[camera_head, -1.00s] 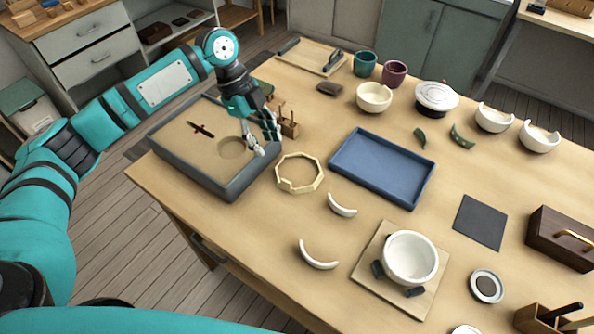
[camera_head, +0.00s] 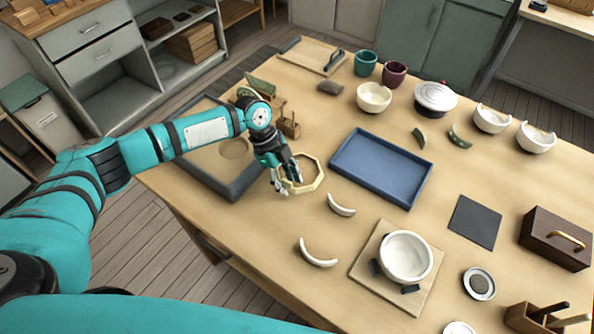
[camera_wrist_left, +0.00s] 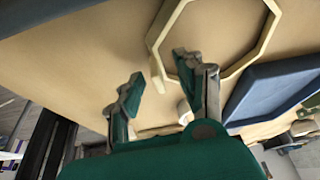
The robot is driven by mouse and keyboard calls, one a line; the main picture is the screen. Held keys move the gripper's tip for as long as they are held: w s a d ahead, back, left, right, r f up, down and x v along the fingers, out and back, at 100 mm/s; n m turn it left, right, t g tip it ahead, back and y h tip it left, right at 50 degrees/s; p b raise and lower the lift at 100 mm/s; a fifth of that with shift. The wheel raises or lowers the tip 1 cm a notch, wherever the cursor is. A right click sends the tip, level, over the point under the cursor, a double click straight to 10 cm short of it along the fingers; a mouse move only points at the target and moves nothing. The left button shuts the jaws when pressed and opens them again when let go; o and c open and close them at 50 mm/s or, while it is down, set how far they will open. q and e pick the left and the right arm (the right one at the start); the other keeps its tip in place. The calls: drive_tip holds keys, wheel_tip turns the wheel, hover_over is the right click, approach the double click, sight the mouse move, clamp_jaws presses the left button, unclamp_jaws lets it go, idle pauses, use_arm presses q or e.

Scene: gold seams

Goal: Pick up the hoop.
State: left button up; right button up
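The hoop (camera_head: 321,176) is a pale, cream eight-sided ring lying flat on the wooden table, left of the blue tray. It also shows in the left wrist view (camera_wrist_left: 168,20), with a break in its near side. My left gripper (camera_head: 284,184) is at the hoop's left side and covers part of it in the head view. In the left wrist view my left gripper (camera_wrist_left: 157,77) is open and empty. One finger appears over the inside of the ring and the other outside, with the rim's end between them. Whether they touch the rim is unclear. My right gripper is not in view.
The blue tray (camera_head: 419,193) lies close right of the hoop. A grey-rimmed sand tray (camera_head: 246,180) is on the left. Two curved white pieces (camera_head: 341,205) (camera_head: 317,253) lie nearer the front.

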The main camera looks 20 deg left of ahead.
use_arm(q)
clamp_jaws()
idle(0.5)
